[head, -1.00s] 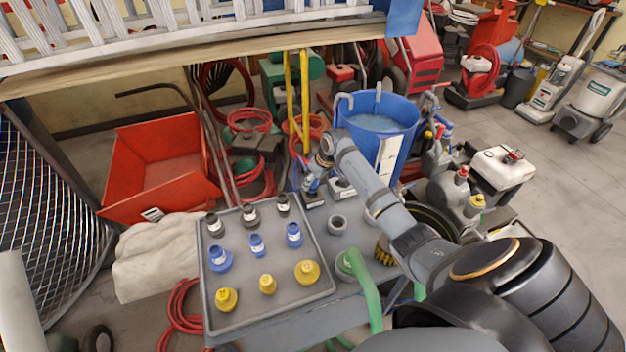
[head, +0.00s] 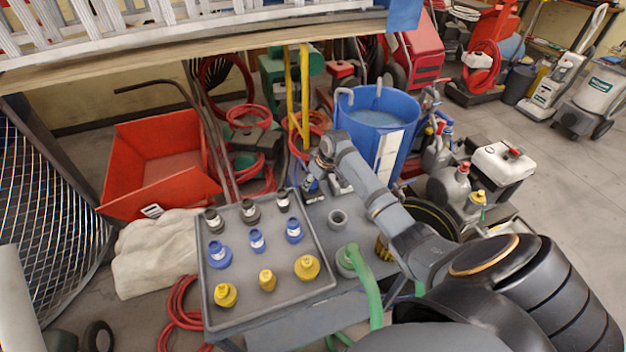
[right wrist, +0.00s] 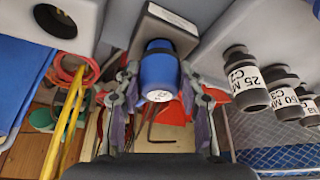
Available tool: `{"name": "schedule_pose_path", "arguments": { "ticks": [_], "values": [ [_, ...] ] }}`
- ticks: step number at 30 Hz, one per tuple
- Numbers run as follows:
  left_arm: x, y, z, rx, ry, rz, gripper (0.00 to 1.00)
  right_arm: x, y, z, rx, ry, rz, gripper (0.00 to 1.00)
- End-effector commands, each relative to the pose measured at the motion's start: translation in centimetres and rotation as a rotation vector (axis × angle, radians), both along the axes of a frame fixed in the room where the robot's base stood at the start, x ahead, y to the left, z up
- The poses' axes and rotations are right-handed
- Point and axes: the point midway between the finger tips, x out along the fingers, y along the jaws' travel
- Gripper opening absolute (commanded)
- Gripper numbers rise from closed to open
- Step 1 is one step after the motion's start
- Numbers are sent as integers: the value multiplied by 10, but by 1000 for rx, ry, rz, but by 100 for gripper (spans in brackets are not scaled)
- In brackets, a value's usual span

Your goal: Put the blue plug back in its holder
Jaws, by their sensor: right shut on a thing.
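My right gripper (right wrist: 157,100) is shut on the blue plug (right wrist: 158,72), which has a dark band and a pale round end facing the wrist camera. The plug's far end meets or overlaps a grey block with a white label (right wrist: 172,18), possibly the holder; I cannot tell whether it is in it. In the head view my right gripper (head: 313,182) is small, at the far edge of the grey bench (head: 325,243), and the plug is mostly hidden. My left gripper is not in view.
A grey tray (head: 238,292) left of the arm holds several black, blue and yellow fittings. A blue bucket (head: 405,108) stands behind. Black fittings (right wrist: 245,78) show at right in the wrist view.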

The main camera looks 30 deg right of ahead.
Motion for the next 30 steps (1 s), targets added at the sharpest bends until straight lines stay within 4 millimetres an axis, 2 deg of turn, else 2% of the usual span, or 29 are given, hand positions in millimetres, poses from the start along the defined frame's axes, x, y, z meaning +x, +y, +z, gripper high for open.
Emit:
{"name": "schedule_pose_path", "arguments": {
  "ticks": [19, 20, 25, 30],
  "values": [
    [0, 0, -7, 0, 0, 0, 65, 0, 0, -17, 1, 1, 0, 6],
    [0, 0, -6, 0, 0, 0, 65, 0, 0, -16, 1, 0, 1, 43],
    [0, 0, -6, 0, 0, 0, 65, 0, 0, -16, 0, 0, 0, 65],
    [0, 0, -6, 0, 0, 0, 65, 0, 0, -16, 0, 0, 0, 65]
  ]
}}
